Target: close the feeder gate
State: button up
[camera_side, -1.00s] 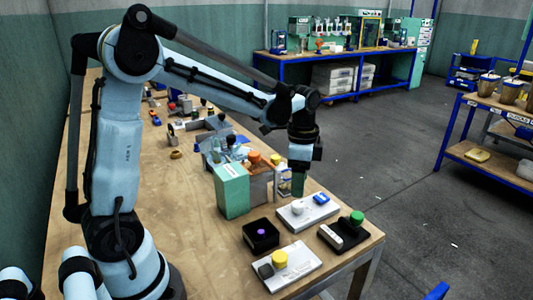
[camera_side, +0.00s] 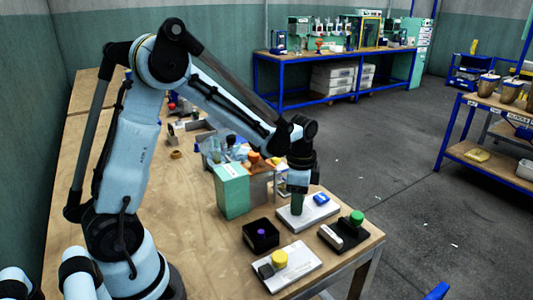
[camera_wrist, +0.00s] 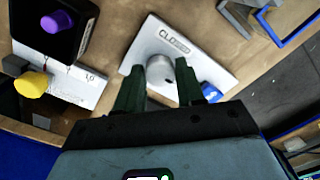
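A white plate lettered CLOSED lies on the bench; it shows in the side view (camera_side: 310,216) and the wrist view (camera_wrist: 214,62). It carries a grey round knob (camera_wrist: 160,69) and a blue block (camera_side: 321,199), also in the wrist view (camera_wrist: 211,92). My gripper (camera_side: 297,209) points down over the plate, its green fingers hiding the knob in the side view. In the wrist view my gripper (camera_wrist: 159,63) is open, with the knob between its two fingers in the picture. I cannot tell whether they touch it. No part is labelled as the feeder gate.
A black box with a purple button (camera_side: 261,233), a white plate with a yellow knob (camera_side: 280,259) and a black base with a green knob (camera_side: 356,217) stand close by. A green box (camera_side: 231,190) and orange-topped things stand behind. Bare bench lies at left.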

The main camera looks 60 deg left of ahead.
jog(key=c, duration=0.6)
jog(key=shift+o, duration=0.2)
jog(key=shift+n, duration=0.4)
jog(key=n, duration=0.5)
jog(key=shift+n, duration=0.3)
jog(key=n, duration=0.5)
jog(key=shift+n, duration=0.3)
jog(key=n, duration=0.5)
jog(key=shift+n, duration=0.4)
jog(key=o, duration=1)
